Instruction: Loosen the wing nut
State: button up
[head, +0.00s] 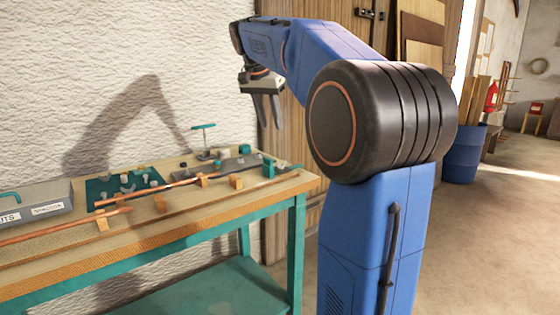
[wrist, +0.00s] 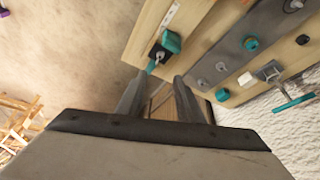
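I cannot tell for sure which small fitting is the wing nut. A grey plate (head: 214,162) on the bench carries several small knobs and bolts, and it also shows in the wrist view (wrist: 236,57). A metal fitting with a teal T-handle (head: 204,139) stands by the plate's back edge; in the wrist view the T-handle (wrist: 293,104) is at the right.
The bench (head: 150,237) stands against a white wall. A teal block (wrist: 171,41) sits near its right end. Copper rods (head: 150,190) lie on wooden blocks along the front. A teal mat (head: 98,197) and a grey case (head: 40,200) are further left.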

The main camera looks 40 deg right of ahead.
aim_at(280, 169)
jog(key=x, duration=1.6)
jog(key=shift+f, duration=0.15)
jog(key=shift+c, duration=0.5)
grip_shut()
